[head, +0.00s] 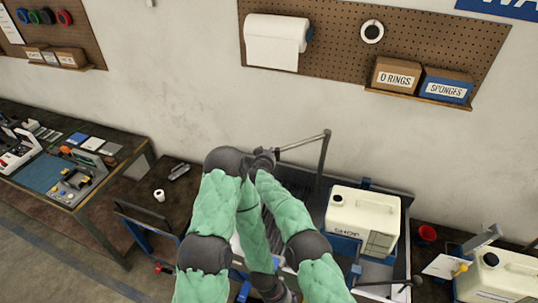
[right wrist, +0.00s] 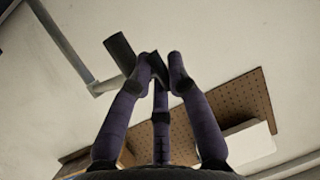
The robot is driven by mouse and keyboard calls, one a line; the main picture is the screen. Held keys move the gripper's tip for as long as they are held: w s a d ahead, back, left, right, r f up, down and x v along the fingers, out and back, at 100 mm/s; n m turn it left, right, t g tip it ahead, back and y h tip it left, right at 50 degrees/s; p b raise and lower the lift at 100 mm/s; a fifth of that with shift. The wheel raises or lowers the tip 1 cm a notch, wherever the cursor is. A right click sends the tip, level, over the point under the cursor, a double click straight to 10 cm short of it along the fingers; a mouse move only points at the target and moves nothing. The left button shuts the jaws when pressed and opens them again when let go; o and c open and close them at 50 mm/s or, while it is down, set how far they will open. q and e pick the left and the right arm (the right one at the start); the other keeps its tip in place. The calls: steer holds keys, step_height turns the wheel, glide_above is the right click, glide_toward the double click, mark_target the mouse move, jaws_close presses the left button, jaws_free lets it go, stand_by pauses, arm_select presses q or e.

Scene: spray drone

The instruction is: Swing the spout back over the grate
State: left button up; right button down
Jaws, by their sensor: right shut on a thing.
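The spout (head: 303,142) is a thin grey pipe on an upright post (head: 322,170) at the back of the metal sink. It reaches left from the post's top, and its free end meets my right gripper (head: 263,156). In the right wrist view the fingers (right wrist: 160,62) are closed on the spout's end beside a dark nozzle (right wrist: 119,53); the exact contact is hard to see. A ribbed dark surface, probably the grate (head: 268,232), shows partly between my arms; most is hidden.
A cream canister (head: 365,215) stands right of the post in the sink. Another canister (head: 497,277) and a red cup (head: 427,233) are further right. A pegboard (head: 400,42) with paper roll and boxes hangs on the wall. A cluttered bench (head: 70,165) is at left.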

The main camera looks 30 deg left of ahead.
steer(key=shift+a+r, duration=0.25)
steer(key=shift+r, duration=0.15)
steer(key=c, duration=1.3)
jaws_free()
steer(key=shift+o, duration=0.3)
steer(key=shift+w+a+f, duration=0.15)
steer(key=shift+a+f, duration=0.15)
steer(key=shift+f, duration=0.1)
steer(key=shift+d, duration=0.1)
steer(key=shift+f, duration=0.1)
